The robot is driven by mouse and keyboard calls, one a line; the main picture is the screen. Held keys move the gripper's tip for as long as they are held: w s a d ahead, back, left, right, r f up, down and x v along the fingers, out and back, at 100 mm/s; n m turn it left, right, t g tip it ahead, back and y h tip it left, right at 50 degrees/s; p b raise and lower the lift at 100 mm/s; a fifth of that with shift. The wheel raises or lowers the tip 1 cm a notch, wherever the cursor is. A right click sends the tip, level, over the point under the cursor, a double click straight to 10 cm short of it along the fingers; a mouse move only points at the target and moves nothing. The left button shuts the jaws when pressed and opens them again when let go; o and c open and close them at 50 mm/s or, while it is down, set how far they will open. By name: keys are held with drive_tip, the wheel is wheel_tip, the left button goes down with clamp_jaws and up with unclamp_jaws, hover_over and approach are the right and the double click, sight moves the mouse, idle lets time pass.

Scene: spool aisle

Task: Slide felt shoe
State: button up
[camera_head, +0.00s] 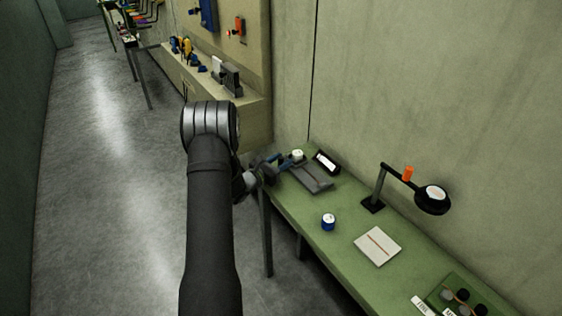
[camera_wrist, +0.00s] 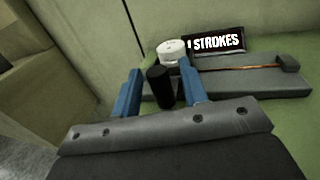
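In the wrist view my gripper (camera_wrist: 160,82) has two blue fingers spread apart. A black upright cylinder (camera_wrist: 158,88), like a knob, stands between them with small gaps showing on both sides. The cylinder is near the left end of a grey track fixture (camera_wrist: 225,88), which has a thin orange line along it and a dark block (camera_wrist: 288,63) at its right end. I cannot tell for certain which part is the felt shoe; the cylinder's base is hidden by my gripper. In the head view my gripper (camera_head: 272,166) is at the fixture's left end (camera_head: 312,178).
A white round piece (camera_wrist: 172,50) and a black "STROKES" sign (camera_wrist: 216,41) stand behind the track. Along the green bench (camera_head: 345,280) are a blue jar (camera_head: 328,222), a pale board (camera_head: 377,246) and a lamp-like stand (camera_head: 380,188). The wall is close behind.

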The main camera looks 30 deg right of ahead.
drive_tip(key=shift+d, duration=0.1)
clamp_jaws()
drive_tip(key=shift+s, duration=3.4)
unclamp_jaws()
drive_tip(key=v, duration=1.7)
drive_tip(key=shift+a, duration=0.2)
